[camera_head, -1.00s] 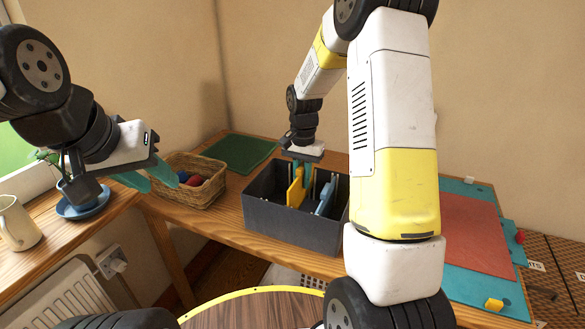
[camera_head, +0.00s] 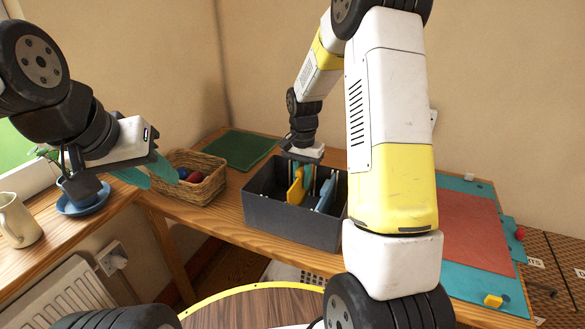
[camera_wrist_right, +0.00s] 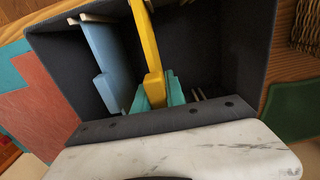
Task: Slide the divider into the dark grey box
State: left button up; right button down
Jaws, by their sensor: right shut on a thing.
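The dark grey box (camera_head: 290,220) stands on the wooden table in the middle of the head view. The yellow divider (camera_head: 295,189) is upright with its lower part inside the box; its bottom edge is hidden by the front wall. My right gripper (camera_wrist_right: 158,94) is shut on the yellow divider (camera_wrist_right: 146,42), its teal fingers down in the box opening. A blue divider (camera_head: 326,194) stands in the box to the right of the yellow one; the right wrist view shows it too (camera_wrist_right: 105,62).
A wicker basket (camera_head: 205,186) with red and blue balls is left of the box. A green mat (camera_head: 240,149) lies behind. A red and teal mat (camera_head: 478,235) with a yellow piece (camera_head: 493,300) is at right. A mug (camera_head: 18,222) and blue saucer (camera_head: 82,207) are on the left.

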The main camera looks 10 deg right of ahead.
aim_at(302, 191)
jog(key=shift+f, duration=1.7)
jog(key=shift+f, duration=0.4)
jog(key=c, duration=1.3)
grip_release()
jog(key=shift+r, duration=0.1)
notch_tip(302, 191, up, 8)
jog(key=shift+f, duration=0.2)
